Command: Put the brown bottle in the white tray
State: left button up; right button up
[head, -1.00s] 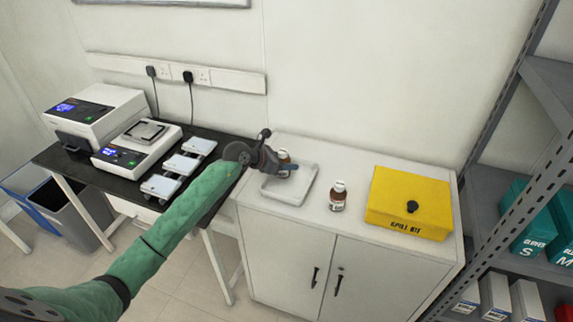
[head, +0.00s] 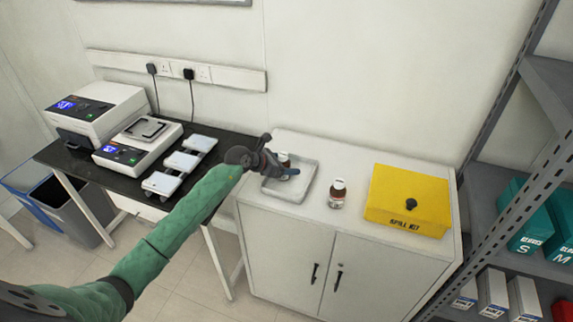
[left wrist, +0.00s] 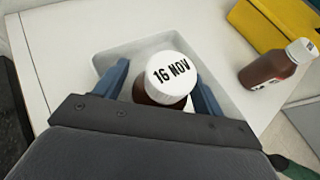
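A brown bottle (head: 283,157) with a white cap is inside the white tray (head: 288,193), seemingly upright; its lower part is hidden by my left gripper (head: 284,172). In the left wrist view the bottle's cap (left wrist: 170,73) reads "16 NOV". There the blue fingers of my left gripper (left wrist: 160,84) are on either side of it, with gaps between fingers and bottle, so the gripper is open around it. A second brown bottle (head: 337,194) with a white cap stands on the cabinet, right of the tray; it also shows in the left wrist view (left wrist: 272,68). My right gripper is not in view.
A yellow spill kit box (head: 408,202) is on the right of the white cabinet top (head: 345,161). A black bench on the left holds a balance (head: 136,147) and several small white-topped plates (head: 181,161). Grey shelving (head: 500,190) stands at the right.

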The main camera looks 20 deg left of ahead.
pick_arm(q)
jog(key=shift+r, duration=0.15)
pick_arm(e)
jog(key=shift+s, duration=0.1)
pick_arm(q)
jog(key=shift+s+a, duration=0.2)
jog(key=b+v, duration=0.4)
jog(key=v, duration=0.7)
jog(key=shift+r, duration=0.15)
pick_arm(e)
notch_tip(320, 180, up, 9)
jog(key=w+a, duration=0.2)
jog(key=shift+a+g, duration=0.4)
pick_arm(q)
jog(key=shift+s+a, duration=0.1)
jog(key=shift+s, duration=0.05)
